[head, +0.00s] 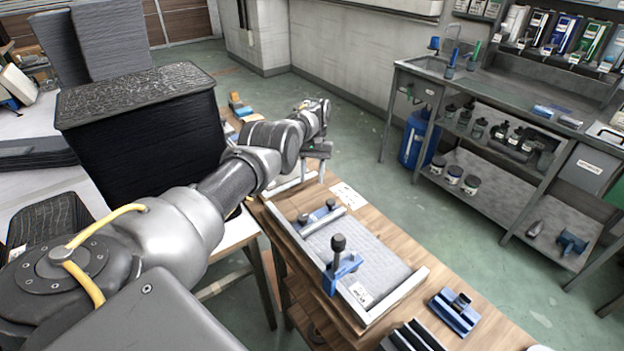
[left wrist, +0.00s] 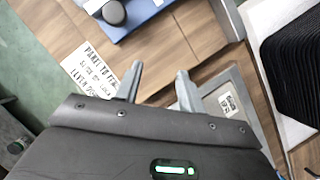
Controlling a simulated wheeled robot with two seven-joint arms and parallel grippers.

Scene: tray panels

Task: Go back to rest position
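My left arm reaches across from the lower left in the head view. My left gripper (head: 314,170) hangs above the far end of the wooden bench (head: 490,335). In the left wrist view its two fingers (left wrist: 158,72) stand apart with nothing between them, over bare wood beside a printed paper label (left wrist: 104,75). A grey textured panel (head: 365,255) lies on the bench between metal rails, with a blue clamp with a black knob (head: 342,268) at its near left side. My right gripper is not in view.
A blue fixture (head: 455,310) sits at the bench's near right. A metal workbench (head: 480,95) with bottles stands at the right; green floor (head: 440,215) is clear between.

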